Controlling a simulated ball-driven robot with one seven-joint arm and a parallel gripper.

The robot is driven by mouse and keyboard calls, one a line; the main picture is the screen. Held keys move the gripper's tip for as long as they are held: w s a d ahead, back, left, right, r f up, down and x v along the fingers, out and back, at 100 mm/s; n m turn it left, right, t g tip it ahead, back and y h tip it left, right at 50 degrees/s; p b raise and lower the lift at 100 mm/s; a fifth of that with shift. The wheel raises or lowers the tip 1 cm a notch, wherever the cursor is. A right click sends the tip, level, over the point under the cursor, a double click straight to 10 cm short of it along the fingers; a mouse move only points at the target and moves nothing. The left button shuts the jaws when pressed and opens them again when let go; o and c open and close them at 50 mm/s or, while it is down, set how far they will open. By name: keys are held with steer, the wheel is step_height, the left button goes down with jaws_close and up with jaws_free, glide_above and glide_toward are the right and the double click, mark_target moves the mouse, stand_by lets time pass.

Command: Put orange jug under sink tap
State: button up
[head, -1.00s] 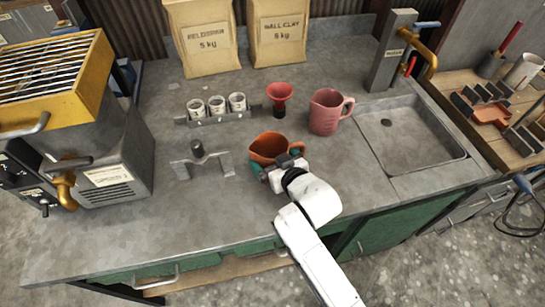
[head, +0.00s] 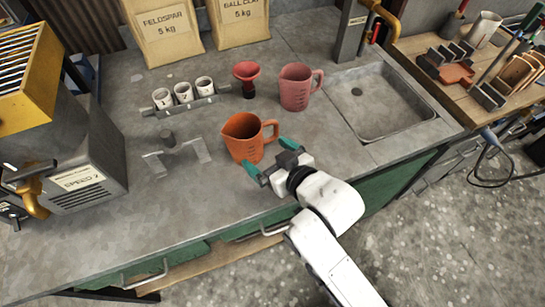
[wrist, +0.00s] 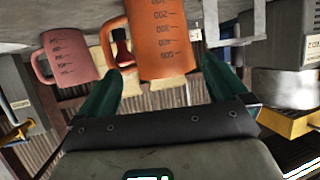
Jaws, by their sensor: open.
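The orange jug (head: 241,140) stands upright on the grey counter, its handle toward the right in the head view. My gripper (head: 266,155) is open and empty, with its teal fingers on the near right side of the jug and pointing at it. In the wrist view, which is upside down, the orange jug (wrist: 165,38) shows between and beyond the open fingers (wrist: 162,66). Whether a finger touches it I cannot tell. The sink basin (head: 380,104) is at the right. The yellow tap (head: 385,15) on a grey post is behind it, cut by the top edge.
A pink jug (head: 295,88) stands between the orange jug and the sink. A red funnel (head: 246,73), a rack of white cups (head: 183,105) and a grey metal stand (head: 175,155) are behind and left. Paper sacks (head: 164,30) stand at the back. The counter's front strip is clear.

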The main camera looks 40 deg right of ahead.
steer(key=s, duration=0.1)
steer(key=n+g+y+b, duration=0.2)
steer(key=n+y+b, duration=0.45)
steer(key=b, duration=0.25)
glide_toward(230, 126)
steer(key=shift+m, duration=0.25)
steer(key=shift+f+p+x, duration=0.15)
steer(key=shift+p+x, duration=0.15)
steer(key=shift+x, duration=1.1)
steer(key=shift+f+p+x, duration=0.15)
steer(key=shift+p+x, duration=0.1)
steer(key=shift+x, duration=1.1)
steer(key=shift+s+d, duration=0.1)
steer(key=shift+d, duration=0.05)
steer(key=shift+r+t+y, duration=0.1)
steer(key=shift+t+y, duration=0.15)
steer(key=shift+t, duration=0.05)
steer(key=c, duration=1.2)
